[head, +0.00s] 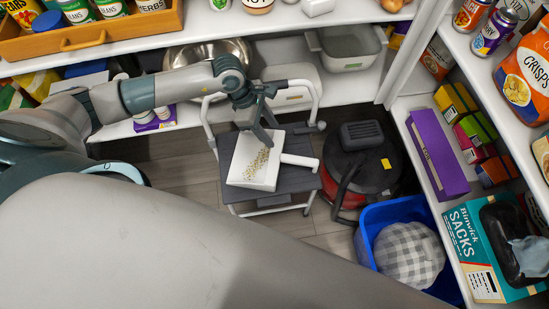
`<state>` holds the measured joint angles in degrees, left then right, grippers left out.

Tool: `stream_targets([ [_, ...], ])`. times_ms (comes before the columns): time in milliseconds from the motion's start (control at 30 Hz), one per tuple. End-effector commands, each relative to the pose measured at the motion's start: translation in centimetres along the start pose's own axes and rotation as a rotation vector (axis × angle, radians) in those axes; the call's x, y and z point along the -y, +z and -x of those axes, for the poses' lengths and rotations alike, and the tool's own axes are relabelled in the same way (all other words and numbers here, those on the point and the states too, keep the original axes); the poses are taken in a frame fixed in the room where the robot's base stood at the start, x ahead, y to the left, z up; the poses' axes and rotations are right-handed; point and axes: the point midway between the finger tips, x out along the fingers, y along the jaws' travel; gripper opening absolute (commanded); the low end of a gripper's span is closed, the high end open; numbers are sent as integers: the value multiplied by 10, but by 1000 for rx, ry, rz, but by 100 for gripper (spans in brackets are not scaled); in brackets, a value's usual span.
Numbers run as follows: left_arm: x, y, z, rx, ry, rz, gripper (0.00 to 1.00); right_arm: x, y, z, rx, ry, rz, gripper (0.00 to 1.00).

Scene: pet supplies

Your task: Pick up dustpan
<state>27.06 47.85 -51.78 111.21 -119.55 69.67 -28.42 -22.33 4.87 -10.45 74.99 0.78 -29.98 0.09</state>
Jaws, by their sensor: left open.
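The white dustpan (246,175) lies on the dark grey top of a step stool (298,180). Its handle (300,161) points right, and small tan crumbs (257,163) are scattered across its pan. My left gripper (267,138) reaches in from the upper left and is open over the pan's far edge. Its fingers point down and hide a little of that edge. I cannot tell whether the fingers touch the pan. The handle is clear of the fingers. My right gripper is not in view.
A red and black vacuum cleaner (362,172) stands right of the stool. A blue bin (372,216) with a checked cushion (409,255) is at lower right. Loaded shelves line the back and right. The stool's white frame (317,98) rises behind the dustpan. Some wooden floor (187,160) is bare at left.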

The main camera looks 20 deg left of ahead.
Motion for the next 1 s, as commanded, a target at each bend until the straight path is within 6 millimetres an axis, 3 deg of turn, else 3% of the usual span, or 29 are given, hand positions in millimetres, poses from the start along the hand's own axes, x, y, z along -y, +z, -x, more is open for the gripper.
stream_targets([
  [267, 1, 0, -22, 1, -3, 1, 45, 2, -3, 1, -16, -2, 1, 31],
  [800, 1, 0, -112, 1, -1, 1, 45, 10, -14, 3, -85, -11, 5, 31],
  [1000, 1, -1, -122, -1, -1, 1, 45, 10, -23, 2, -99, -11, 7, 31],
])
